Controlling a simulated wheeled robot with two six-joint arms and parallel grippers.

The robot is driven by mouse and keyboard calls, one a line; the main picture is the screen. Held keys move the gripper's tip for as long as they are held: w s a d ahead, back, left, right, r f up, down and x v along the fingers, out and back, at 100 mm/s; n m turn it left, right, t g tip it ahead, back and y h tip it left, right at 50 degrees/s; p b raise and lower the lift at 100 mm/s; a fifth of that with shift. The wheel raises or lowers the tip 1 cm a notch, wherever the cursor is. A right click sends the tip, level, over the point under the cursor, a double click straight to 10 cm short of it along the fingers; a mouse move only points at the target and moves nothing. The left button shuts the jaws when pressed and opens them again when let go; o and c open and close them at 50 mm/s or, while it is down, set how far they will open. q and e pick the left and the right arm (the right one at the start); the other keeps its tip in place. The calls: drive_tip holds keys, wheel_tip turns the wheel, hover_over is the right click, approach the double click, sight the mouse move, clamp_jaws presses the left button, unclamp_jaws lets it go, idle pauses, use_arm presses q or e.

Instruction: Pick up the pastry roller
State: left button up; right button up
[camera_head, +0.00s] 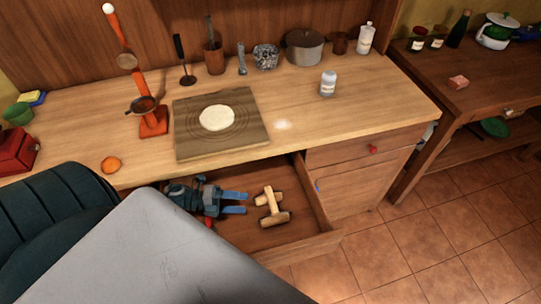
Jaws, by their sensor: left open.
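The pastry roller (270,208) is a small light-wood tool with a short handle and a roller at each end. It lies in the open drawer (308,238), right of the middle. My left gripper (245,203) is over the drawer, just left of the roller, with its two blue fingers apart and pointing at it. Nothing is between the fingers, and a small gap to the roller shows. My grey arm hides the left part of the drawer. My right gripper is not in view.
The wooden counter (300,110) overhangs the drawer's back. Tiled floor (440,230) is clear at right.

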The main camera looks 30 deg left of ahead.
sight(271, 203)
use_arm(q)
drive_tip(key=shift+w+d+f, duration=0.2)
drive_tip(key=shift+w+f, duration=0.55)
drive_tip(key=shift+w, duration=0.05)
drive_tip(key=x, duration=0.3)
drive_tip(key=shift+d+r, duration=0.1)
drive_tip(key=shift+d, duration=0.25)
drive_tip(key=x, duration=0.5)
drive_tip(key=shift+w+d+b, duration=0.1)
drive_tip(key=shift+w+b, duration=0.2)
drive_tip(key=shift+w, duration=0.25)
drive_tip(key=shift+s, duration=0.1)
drive_tip(key=c, duration=1.2)
